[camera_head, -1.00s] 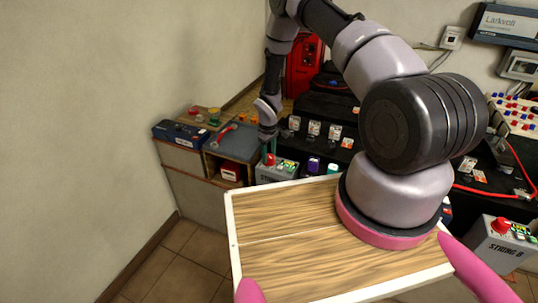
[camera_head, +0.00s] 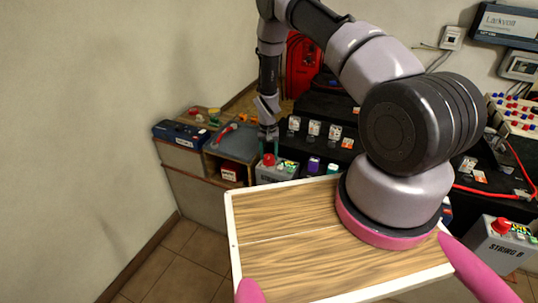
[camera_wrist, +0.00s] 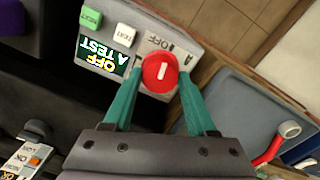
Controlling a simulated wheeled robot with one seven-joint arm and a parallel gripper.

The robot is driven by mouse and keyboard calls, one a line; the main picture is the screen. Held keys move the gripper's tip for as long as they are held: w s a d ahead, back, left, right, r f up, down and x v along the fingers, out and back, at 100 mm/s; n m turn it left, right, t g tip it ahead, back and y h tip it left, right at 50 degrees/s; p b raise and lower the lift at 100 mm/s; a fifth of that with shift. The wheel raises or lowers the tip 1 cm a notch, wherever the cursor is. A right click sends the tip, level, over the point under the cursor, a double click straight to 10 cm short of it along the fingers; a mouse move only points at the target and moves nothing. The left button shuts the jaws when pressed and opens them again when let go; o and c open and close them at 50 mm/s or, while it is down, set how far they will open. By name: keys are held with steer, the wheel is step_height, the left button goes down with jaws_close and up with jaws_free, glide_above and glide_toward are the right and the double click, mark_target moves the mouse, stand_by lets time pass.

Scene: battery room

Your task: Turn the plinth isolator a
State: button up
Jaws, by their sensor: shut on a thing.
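The isolator a is a grey box (camera_head: 280,174) with a red round knob on top, on the far counter beside the blue-grey tray. In the wrist view its grey panel (camera_wrist: 188,50) carries OFF and A lettering, a green button, a white TEST button and a small display reading "A TEST OFF". The red knob (camera_wrist: 160,72) has a white bar on its face, roughly upright in that view. My gripper (camera_wrist: 160,84) has its teal fingers on both sides of the knob, shut on it. In the head view my gripper (camera_head: 269,150) stands above the box, its fingertips at the knob.
A blue-grey tray (camera_head: 236,144) with a red-handled tool lies left of the isolator. A dark blue box (camera_head: 181,135) stands further left. Small devices stand on black blocks to the right. A second grey box (camera_head: 497,246), marked STRING B, has a red knob.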

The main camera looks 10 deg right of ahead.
mark_target(268, 156)
steer(key=shift+m, duration=1)
steer(key=o, duration=1.4)
steer(key=shift+c, duration=0.2)
step_height(268, 156, up, 11)
steer(key=shift+a, duration=0.15)
steer(key=shift+w, duration=0.1)
